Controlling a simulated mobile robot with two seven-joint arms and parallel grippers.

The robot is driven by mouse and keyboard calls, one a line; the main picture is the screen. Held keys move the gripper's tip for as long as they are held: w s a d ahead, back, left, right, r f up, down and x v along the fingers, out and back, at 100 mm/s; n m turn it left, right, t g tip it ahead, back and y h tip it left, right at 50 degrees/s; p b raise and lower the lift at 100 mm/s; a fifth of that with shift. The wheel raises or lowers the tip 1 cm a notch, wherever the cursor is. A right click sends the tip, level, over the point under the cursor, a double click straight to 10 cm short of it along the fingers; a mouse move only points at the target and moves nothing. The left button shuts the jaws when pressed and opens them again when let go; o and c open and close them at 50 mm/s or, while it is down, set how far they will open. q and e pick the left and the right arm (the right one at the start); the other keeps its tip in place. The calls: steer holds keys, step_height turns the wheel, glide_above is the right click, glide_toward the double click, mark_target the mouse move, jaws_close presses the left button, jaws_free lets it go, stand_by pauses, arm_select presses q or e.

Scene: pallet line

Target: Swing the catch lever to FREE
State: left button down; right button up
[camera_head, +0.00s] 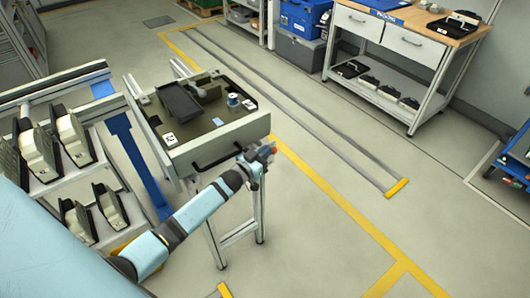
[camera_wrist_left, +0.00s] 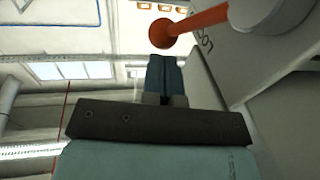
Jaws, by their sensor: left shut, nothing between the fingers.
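The catch lever (camera_wrist_left: 190,25) is an orange-red rod with a ball end, fixed to a pale round hub (camera_wrist_left: 262,12) on a grey panel in the left wrist view. Part of a word starting "LO" shows on the panel beside it; the rest is hidden. In the head view a small red bit of the lever (camera_head: 272,149) shows at the stand's front right corner. My left gripper (camera_wrist_left: 166,62) is shut and empty, its tips just short of the ball end in the picture; I cannot tell whether they touch. It also shows in the head view (camera_head: 260,156).
The stand (camera_head: 235,137) holds a black tray (camera_head: 180,102) and small parts. A rack (camera_head: 47,185) with several cream and black parts is at left. A workbench (camera_head: 410,45) stands at the back right. The floor right of the stand is clear.

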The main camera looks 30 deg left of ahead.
arm_select(q)
steer(key=r+v, duration=0.1)
steer(key=v, duration=1.2)
steer(key=shift+s+f, duration=0.4)
steer(key=shift+f, duration=0.15)
steer(key=shift+a, duration=0.1)
